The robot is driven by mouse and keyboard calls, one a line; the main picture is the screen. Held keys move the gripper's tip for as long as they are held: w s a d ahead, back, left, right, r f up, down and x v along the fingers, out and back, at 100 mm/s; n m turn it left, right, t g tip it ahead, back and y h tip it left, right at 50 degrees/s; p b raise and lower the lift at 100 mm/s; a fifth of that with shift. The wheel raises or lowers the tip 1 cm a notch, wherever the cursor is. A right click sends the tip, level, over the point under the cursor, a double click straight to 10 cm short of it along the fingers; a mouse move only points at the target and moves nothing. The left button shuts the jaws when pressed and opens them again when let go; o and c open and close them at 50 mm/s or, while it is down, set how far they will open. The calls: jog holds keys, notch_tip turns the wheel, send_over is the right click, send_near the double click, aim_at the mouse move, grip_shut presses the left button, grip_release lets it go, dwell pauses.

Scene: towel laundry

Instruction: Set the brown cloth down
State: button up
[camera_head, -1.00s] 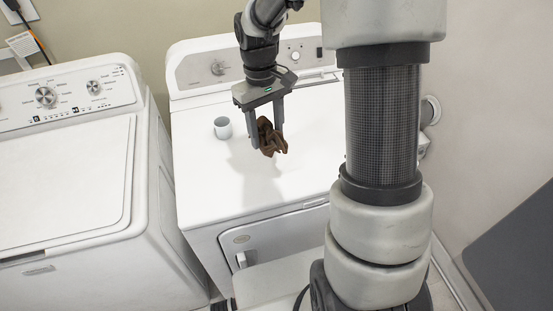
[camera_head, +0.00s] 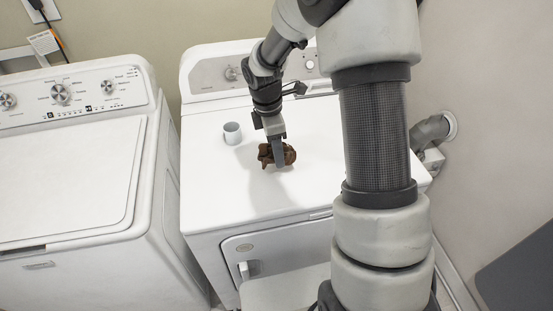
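The brown cloth (camera_head: 266,154) is a small crumpled bundle over the top of the white dryer (camera_head: 215,185), right of the middle of its surface. My gripper (camera_head: 279,160) points down at the cloth and is seen edge-on, with a finger in front of the cloth and cloth showing on both sides. The gap between the fingers is hidden, so I cannot tell whether they grip the cloth. The cloth is at or just above the dryer top; whether it touches is unclear.
A small light-grey cup (camera_head: 232,133) stands on the dryer top, left of the cloth. A white washer (camera_head: 70,180) stands to the left. The dryer's control panel (camera_head: 215,75) rises at the back. The dryer top in front of the cloth is clear.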

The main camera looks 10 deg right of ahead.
jog(key=shift+f, duration=1.9)
jog(key=o, duration=1)
jog(key=shift+o, duration=0.2)
